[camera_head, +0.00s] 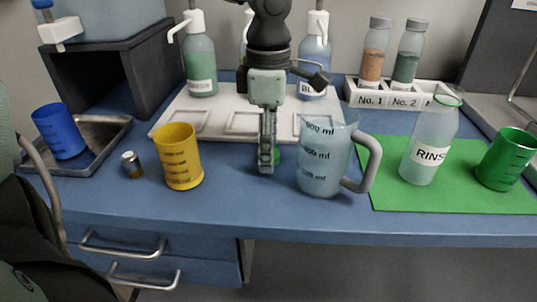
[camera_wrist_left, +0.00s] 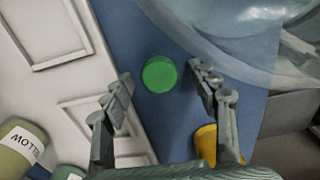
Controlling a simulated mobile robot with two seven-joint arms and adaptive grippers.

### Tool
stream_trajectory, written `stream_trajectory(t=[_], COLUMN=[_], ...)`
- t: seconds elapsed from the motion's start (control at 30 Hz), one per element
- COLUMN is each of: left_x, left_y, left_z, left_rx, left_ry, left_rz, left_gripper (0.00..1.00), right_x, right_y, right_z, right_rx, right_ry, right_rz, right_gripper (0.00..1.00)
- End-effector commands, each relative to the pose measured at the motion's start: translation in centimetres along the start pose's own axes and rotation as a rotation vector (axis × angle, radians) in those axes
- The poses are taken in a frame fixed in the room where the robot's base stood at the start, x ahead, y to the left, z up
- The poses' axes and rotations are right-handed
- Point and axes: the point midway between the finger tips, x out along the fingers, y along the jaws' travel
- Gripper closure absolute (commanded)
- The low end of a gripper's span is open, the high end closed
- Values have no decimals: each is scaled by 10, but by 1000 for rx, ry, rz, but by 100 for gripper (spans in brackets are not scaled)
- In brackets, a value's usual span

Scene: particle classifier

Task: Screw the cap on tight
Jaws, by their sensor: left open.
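A small green cap (camera_head: 277,156) lies on the blue bench, partly hidden behind my left gripper (camera_head: 266,164). In the left wrist view the round cap (camera_wrist_left: 160,74) shows between the two spread fingers, with a gap on each side. My left gripper is open, points down at the cap and holds nothing. A clear bottle marked RINS, the label's end cut off (camera_head: 424,150), stands upright and uncapped on the green mat (camera_head: 388,190) at the right. My right gripper is not in view.
A clear measuring jug (camera_head: 320,165) stands close right of the left gripper. A green beaker (camera_head: 506,160) stands right of the bottle. A white tray (camera_head: 222,104) with bottles lies behind.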

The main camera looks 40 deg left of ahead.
Motion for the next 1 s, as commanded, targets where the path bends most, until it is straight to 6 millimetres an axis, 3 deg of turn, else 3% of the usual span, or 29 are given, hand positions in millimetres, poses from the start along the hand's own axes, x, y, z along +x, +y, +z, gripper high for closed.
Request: stream_trajectory(t=[0.07,0.33,0.77,1.0], left_x=[0,0,-6,-49], left_y=[0,0,1,1], left_z=[0,0,0,1], left_rx=[0,0,0,-1], left_ry=[0,0,-1,-4], left_rz=[0,0,2,6], left_gripper=[41,74,77,77], right_x=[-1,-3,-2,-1], right_y=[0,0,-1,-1], right_z=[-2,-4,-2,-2], right_rx=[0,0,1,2], right_ry=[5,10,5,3], right_rz=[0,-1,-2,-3], right_gripper=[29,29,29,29])
